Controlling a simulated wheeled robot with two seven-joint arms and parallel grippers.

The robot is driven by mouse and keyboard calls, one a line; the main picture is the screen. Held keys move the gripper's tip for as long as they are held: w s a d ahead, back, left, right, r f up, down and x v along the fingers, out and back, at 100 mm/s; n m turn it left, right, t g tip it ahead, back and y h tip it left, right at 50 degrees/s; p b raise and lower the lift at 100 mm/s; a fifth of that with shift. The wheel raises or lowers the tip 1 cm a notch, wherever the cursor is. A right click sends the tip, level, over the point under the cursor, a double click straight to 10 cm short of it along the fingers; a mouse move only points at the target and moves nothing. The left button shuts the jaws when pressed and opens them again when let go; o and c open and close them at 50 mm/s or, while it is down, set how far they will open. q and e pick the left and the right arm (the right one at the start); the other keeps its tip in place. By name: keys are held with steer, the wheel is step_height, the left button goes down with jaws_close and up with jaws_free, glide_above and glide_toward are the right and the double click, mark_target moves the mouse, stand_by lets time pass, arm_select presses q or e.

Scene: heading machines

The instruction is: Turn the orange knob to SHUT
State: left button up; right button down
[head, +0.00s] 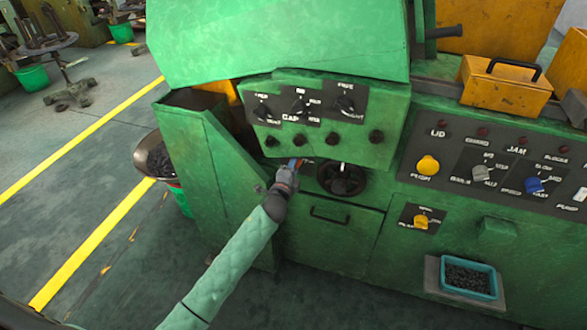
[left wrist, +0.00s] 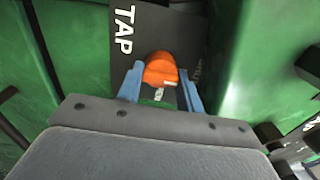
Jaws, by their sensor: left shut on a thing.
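The orange knob (left wrist: 160,68) sits on a dark plate (left wrist: 190,40) with the word TAP on it in the left wrist view. My left gripper (left wrist: 160,86) has one blue finger on each side of the knob and is shut on it. In the head view my left gripper (head: 295,165) reaches the green machine front below the row of dark knobs and mostly hides the orange knob. My right gripper is not in view.
A black handwheel (head: 341,179) is just right of my left gripper. A yellow push button (head: 428,165), a yellow knob (head: 421,221) and a blue knob (head: 535,185) sit on the right panels. A blue tray (head: 468,278) sticks out low right.

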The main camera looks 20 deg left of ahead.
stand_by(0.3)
arm_select(q)
steer(key=o, duration=1)
steer(key=shift+s, duration=0.1)
steer(key=s+b, duration=0.1)
steer(key=s, duration=0.2)
steer(key=s+b, duration=0.1)
steer(key=s, duration=0.3)
steer(key=shift+s+a, duration=0.2)
steer(key=shift+s, duration=0.1)
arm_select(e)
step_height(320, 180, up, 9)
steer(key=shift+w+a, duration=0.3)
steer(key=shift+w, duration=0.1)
